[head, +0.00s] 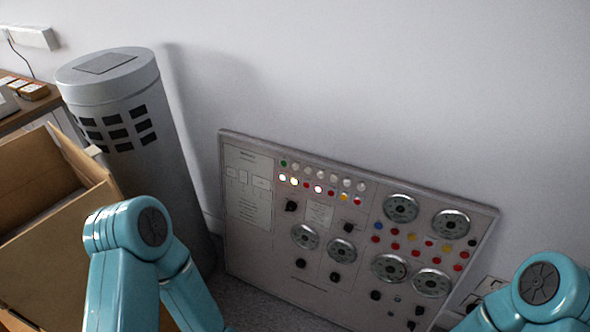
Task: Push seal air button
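A grey control panel (290,236) leans against the white wall in the middle right of the head view. It carries several round gauges, black knobs, and rows of small lamps or buttons in white, red, yellow, blue and green. Some lamps at its upper left are lit. The labels are too small to read, so I cannot tell which one is the seal air button. My teal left arm shows at the lower left and my teal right arm at the lower right. Both grippers are out of the frame.
A grey cylinder (172,130) with dark square openings stands left of the panel. An open cardboard box (40,245) stands at the left, beside my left arm. A wooden table (22,112) with small boxes is behind it. Bare floor shows below the panel.

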